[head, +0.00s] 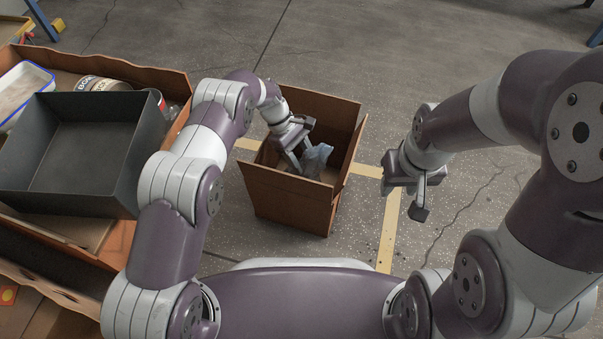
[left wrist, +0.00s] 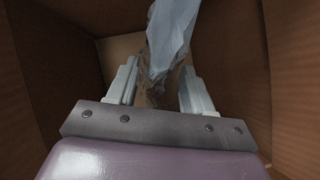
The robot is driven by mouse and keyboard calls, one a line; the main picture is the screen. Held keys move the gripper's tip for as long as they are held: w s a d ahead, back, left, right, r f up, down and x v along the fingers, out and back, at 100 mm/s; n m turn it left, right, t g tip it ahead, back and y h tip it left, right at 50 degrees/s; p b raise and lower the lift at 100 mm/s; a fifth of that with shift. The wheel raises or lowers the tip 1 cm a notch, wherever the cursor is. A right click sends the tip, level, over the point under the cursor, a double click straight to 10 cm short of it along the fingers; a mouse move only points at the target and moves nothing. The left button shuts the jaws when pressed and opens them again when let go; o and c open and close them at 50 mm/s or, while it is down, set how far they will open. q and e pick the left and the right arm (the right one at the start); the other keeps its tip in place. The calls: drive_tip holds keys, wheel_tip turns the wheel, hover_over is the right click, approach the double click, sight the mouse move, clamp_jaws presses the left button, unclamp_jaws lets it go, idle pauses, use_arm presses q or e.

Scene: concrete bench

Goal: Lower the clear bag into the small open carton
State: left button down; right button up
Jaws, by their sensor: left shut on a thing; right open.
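The small open carton (head: 290,205) stands on the floor in front of me, brown, with its flaps up. My left gripper (head: 298,160) reaches down into its mouth and is shut on the clear bag (head: 317,158). The bag looks pale bluish and crumpled. In the left wrist view the bag (left wrist: 170,40) hangs between and beyond the fingers (left wrist: 158,90), with brown contents low in it and carton walls all around. Whether the bag touches the carton floor I cannot tell. My right gripper (head: 405,197) is open and empty, to the right of the carton.
A large carton (head: 150,75) at the left holds a dark grey bin (head: 85,140), a white tray with a blue rim (head: 25,88) and cans (head: 100,84). Yellow tape (head: 388,235) marks the floor. The floor behind the small carton is clear.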

use_arm(q)
drive_tip(key=shift+f, duration=0.15)
drive_tip(key=shift+c, duration=1.8)
unclamp_jaws()
